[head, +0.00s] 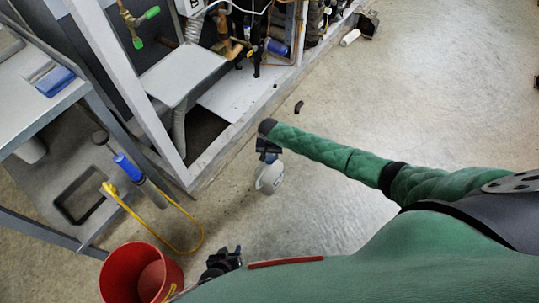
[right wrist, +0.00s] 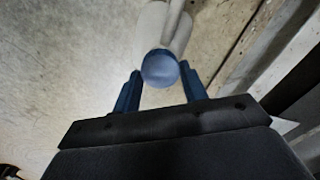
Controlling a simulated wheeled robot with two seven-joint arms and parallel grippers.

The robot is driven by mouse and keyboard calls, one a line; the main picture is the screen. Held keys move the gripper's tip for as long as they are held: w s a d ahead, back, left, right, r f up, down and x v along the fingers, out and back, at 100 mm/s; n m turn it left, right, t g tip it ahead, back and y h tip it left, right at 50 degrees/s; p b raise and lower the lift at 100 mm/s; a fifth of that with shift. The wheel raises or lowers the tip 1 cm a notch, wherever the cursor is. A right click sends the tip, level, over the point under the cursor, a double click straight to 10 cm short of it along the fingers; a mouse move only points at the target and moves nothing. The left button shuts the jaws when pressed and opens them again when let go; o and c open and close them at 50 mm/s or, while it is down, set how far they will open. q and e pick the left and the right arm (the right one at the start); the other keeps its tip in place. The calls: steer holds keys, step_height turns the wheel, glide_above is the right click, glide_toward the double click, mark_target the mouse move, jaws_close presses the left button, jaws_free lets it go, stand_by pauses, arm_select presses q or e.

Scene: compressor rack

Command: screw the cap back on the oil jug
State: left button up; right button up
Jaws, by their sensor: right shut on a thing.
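The oil jug (head: 269,180) is a pale, whitish container below my right gripper in the head view. In the right wrist view the jug (right wrist: 163,25) lies beyond a round blue cap (right wrist: 159,68). The cap lines up with the jug's top; I cannot tell whether it is threaded on. My right gripper (head: 267,154) has its blue fingers, seen in the right wrist view (right wrist: 160,82), on either side of the cap and is shut on it. My left gripper (head: 222,263) is dark and low in the head view, away from the jug; its fingers are unclear.
A red bucket (head: 140,272) stands at the lower left, near a yellow hose (head: 178,250). A grey bench (head: 40,115) with a blue item is at the left. The compressor rack frame (head: 230,135) runs behind the jug. The concrete floor at the right is mostly clear.

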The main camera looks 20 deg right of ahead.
steer(key=shift+f, duration=0.4)
stand_by(0.5)
steer(key=o, duration=1)
steer(key=c, duration=0.9)
steer(key=shift+o, duration=0.2)
